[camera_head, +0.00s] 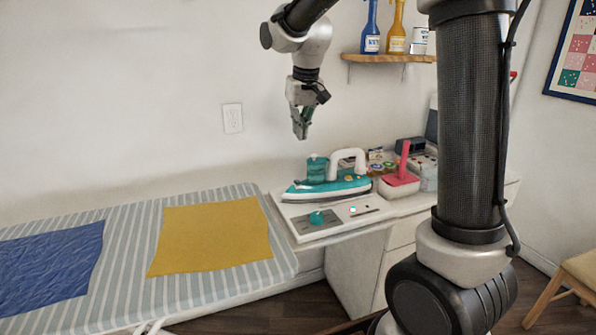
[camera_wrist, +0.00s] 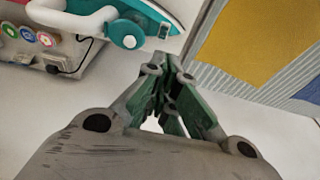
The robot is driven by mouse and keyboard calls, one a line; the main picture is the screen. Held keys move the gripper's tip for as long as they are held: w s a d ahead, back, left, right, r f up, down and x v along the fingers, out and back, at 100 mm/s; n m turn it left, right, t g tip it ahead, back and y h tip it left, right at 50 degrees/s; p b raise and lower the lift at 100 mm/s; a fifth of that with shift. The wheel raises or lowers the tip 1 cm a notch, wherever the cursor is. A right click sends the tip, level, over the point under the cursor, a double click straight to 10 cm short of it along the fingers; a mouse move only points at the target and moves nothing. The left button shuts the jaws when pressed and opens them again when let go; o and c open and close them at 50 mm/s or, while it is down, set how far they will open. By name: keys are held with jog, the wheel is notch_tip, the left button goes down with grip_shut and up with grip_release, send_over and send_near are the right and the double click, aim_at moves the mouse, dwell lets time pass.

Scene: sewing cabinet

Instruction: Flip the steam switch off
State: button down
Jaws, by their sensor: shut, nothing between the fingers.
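The steam station is a white base (camera_head: 284,217) with a grey front panel, on the cabinet top. Its front carries a teal knob (camera_head: 316,217), a small pale square (camera_head: 352,209) and a small switch-like part (camera_head: 366,210); I cannot tell the switch's position. A teal iron (camera_head: 330,188) with a white handle rests on the base. It also shows at the top of the wrist view (camera_wrist: 150,14). My gripper (camera_head: 301,135) is shut and empty, pointing down in the air above and behind the iron. Its closed fingers (camera_wrist: 172,72) show in the wrist view, where the front panel is not seen.
A striped ironing board (camera_head: 125,222) with yellow (camera_head: 210,235) and blue (camera_head: 50,268) cloths lies to the left. A pale box with a pink upright part (camera_head: 400,180) and small colourful items stand right of the iron. A shelf (camera_head: 388,58) with bottles hangs above. The wall is close behind.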

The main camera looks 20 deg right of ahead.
jog(key=shift+f, duration=0.15)
send_near(298, 181)
jog(key=x, duration=0.5)
jog(key=shift+w+a+f, duration=0.1)
jog(key=shift+w+f, duration=0.05)
jog(key=shift+w, duration=0.2)
jog(key=shift+f, duration=0.55)
jog(key=shift+s, duration=0.1)
jog(key=shift+s+f, duration=0.35)
jog(key=shift+f, duration=0.1)
jog(key=shift+w, duration=0.15)
